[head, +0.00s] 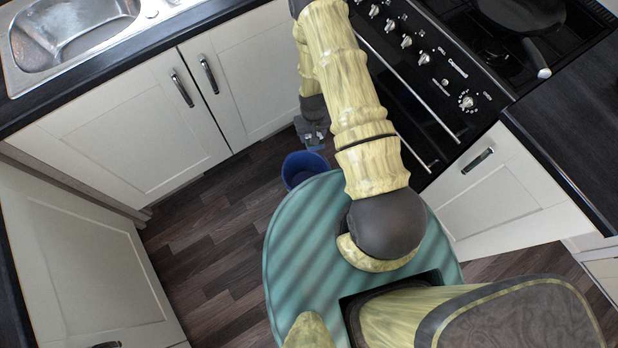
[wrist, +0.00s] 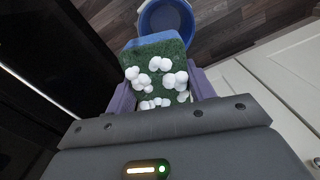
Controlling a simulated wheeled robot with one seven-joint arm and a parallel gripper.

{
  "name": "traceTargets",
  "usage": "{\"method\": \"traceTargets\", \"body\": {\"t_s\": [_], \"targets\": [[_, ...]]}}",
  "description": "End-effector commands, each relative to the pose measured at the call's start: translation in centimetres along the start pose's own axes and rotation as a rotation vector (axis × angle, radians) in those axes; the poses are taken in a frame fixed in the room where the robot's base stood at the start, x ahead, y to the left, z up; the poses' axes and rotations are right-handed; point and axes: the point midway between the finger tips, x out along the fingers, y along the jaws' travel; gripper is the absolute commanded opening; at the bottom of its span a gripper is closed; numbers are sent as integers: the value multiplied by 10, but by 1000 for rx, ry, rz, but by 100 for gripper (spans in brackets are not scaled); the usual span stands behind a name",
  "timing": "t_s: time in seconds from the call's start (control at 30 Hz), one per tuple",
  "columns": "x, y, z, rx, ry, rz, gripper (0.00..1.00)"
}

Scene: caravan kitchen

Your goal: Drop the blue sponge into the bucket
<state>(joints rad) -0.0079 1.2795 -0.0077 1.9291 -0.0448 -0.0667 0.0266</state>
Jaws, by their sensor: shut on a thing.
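The blue sponge (wrist: 165,49) is in my gripper in the wrist view. Its dark green scouring face is towards the camera, dotted with several white foam clumps, and its blue edge is at the far end. My gripper (wrist: 162,88) is shut on it, one finger on each side. In the head view my gripper (head: 313,137) hangs low in front of the cabinets, and the sponge there is too small to make out surely. The blue bucket (head: 302,170) stands on the floor just below my gripper. In the wrist view the bucket (wrist: 168,17) is just beyond the sponge's far end, partly hidden by it.
White cabinets (head: 132,124) with dark handles stand behind and left. A black oven (head: 415,85) is to the right of my arm, with a pan (head: 520,14) on the hob above. Dark wooden floor (head: 215,235) is clear left of the bucket.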

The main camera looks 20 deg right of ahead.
Motion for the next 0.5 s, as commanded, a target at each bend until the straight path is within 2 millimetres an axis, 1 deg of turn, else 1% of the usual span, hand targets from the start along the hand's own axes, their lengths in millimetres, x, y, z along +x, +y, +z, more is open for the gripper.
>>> {"method": "traceTargets", "body": {"t_s": [0.03,0.5], "targets": [[19,0,-2,-5,2,1,29],[89,2,-13,-36,2,6,29]]}}
